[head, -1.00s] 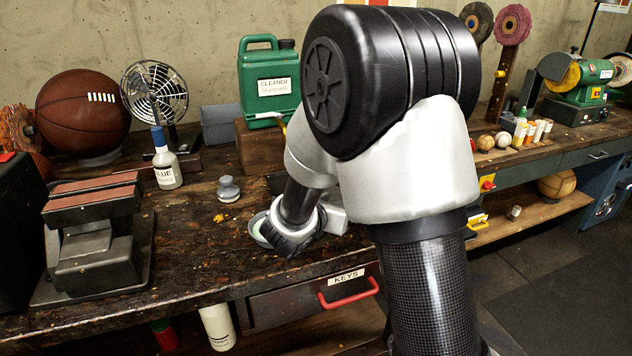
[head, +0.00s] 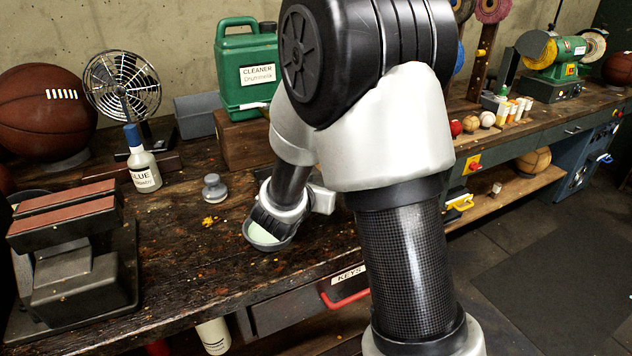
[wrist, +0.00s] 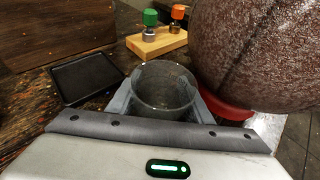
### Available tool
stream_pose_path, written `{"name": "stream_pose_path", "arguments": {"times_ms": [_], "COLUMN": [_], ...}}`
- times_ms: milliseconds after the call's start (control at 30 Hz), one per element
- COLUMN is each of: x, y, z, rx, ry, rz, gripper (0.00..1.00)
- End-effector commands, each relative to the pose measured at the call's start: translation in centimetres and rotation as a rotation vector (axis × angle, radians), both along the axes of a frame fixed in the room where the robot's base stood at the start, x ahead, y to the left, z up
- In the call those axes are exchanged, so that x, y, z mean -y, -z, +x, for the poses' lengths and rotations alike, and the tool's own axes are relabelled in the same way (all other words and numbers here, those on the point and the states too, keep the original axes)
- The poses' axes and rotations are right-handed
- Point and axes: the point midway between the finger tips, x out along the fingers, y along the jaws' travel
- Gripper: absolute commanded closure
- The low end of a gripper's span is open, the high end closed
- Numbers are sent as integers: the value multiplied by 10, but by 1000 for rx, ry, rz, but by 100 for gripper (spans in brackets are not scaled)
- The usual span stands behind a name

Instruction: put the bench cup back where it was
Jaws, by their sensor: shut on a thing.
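The bench cup (wrist: 165,88) is a clear, greyish, round-mouthed cup, seen from above in the wrist view. My gripper (wrist: 166,104) is shut on it, with a grey finger on either side. The cup looks empty. Its underside is hidden, so I cannot tell whether it touches the bench. In the head view my arm reaches down over the wooden workbench (head: 185,265), and its wrist hides the fingers and the cup.
In the wrist view a large brown leather ball (wrist: 265,50) on a red ring (wrist: 222,107) is close on the right.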

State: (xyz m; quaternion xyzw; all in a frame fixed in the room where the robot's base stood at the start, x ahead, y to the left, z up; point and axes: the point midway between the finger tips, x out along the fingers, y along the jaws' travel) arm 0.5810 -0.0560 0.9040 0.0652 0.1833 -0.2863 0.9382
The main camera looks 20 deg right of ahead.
Motion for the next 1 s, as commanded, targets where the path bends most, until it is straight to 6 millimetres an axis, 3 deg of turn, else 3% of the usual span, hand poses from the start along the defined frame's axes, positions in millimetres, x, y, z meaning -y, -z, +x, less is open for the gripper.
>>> {"name": "stream_pose_path", "arguments": {"times_ms": [267, 300, 400, 800, 1000], "x": [0, 0, 0, 0, -20], "y": [5, 5, 4, -3, -17], "z": [0, 0, 0, 0, -28], "rx": [0, 0, -1, -1, 0], "ry": [1, 1, 1, 0, -4], "rz": [0, 0, 0, 0, 0], "gripper": [83, 52, 36, 35, 35]}}
